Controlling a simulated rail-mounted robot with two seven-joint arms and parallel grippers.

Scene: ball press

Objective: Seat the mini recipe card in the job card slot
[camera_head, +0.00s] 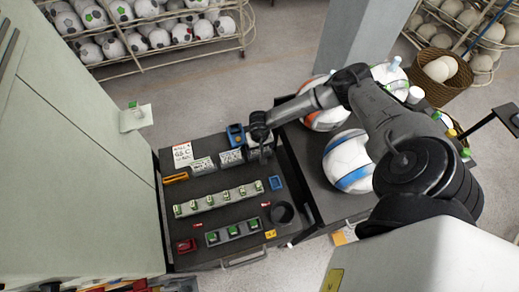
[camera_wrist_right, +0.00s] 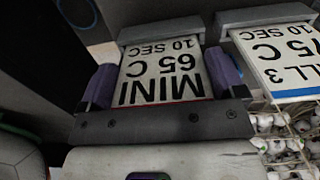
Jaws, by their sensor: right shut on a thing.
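The mini recipe card (camera_wrist_right: 162,72) is white with black "MINI 65 C 10 SEC" print, upside down in the right wrist view. My right gripper (camera_wrist_right: 165,88) is shut on its side edges with two purple-grey fingers. The card's far end meets a grey holder (camera_wrist_right: 160,26); I cannot tell how deep it sits there. In the head view my right gripper (camera_head: 259,137) is over the right end of the row of card holders, mostly hiding this card. My left gripper is not in view. I cannot make out which part is the job card slot.
Beside the mini card is a blue-edged card (camera_wrist_right: 285,60) in its own holder. The dark bench (camera_head: 215,262) also holds another card stand (camera_head: 203,165), a red-lettered sign (camera_head: 182,154), a long rack (camera_head: 217,199) and a dark ring (camera_head: 282,214). Balls (camera_head: 348,161) stand to the right.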

